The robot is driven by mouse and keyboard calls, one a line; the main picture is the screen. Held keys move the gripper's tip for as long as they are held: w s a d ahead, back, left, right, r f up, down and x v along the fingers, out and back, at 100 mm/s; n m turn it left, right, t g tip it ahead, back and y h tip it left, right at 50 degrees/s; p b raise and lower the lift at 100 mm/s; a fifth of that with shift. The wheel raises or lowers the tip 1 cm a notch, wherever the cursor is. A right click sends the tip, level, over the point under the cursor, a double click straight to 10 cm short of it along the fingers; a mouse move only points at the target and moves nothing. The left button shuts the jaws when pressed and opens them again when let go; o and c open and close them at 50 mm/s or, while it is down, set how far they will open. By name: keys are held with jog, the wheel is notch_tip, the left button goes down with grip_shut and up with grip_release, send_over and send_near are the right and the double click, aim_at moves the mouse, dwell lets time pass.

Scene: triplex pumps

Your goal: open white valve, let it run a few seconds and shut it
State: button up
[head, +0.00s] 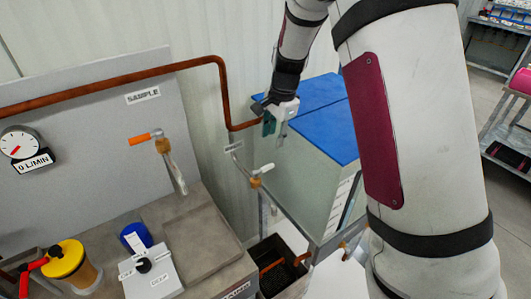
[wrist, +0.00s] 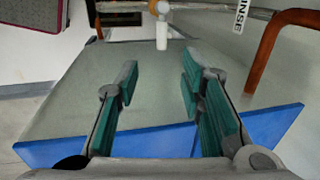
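The white valve has a brass body (head: 255,181) with a short white handle (head: 267,167), below and left of my gripper in the head view. In the wrist view the white handle (wrist: 162,36) stands at the top middle, beyond the fingertips and pointing toward me. My gripper (wrist: 158,75) is open, with teal finger pads apart and nothing between them. In the head view my gripper (head: 270,125) hangs beside the blue-topped tank, apart from the valve. A RINSE label (wrist: 240,16) is on the wall near the valve.
A second valve with an orange handle (head: 139,139) is under the SAMPLE label (head: 143,95). A copper pipe (head: 226,90) bends down near my gripper. The tank (head: 312,180) has a blue top. The flow dial (head: 18,142) is marked L/MIN. A dark bin (head: 283,268) stands below.

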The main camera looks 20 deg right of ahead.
aim_at(268, 166)
jog(key=w+f, duration=0.1)
jog(key=f, duration=0.3)
jog(key=w+f, duration=0.1)
jog(key=f, duration=0.4)
jog(key=w+f+p, duration=0.1)
jog(key=f, duration=0.4)
jog(key=shift+a, duration=0.4)
grip_shut()
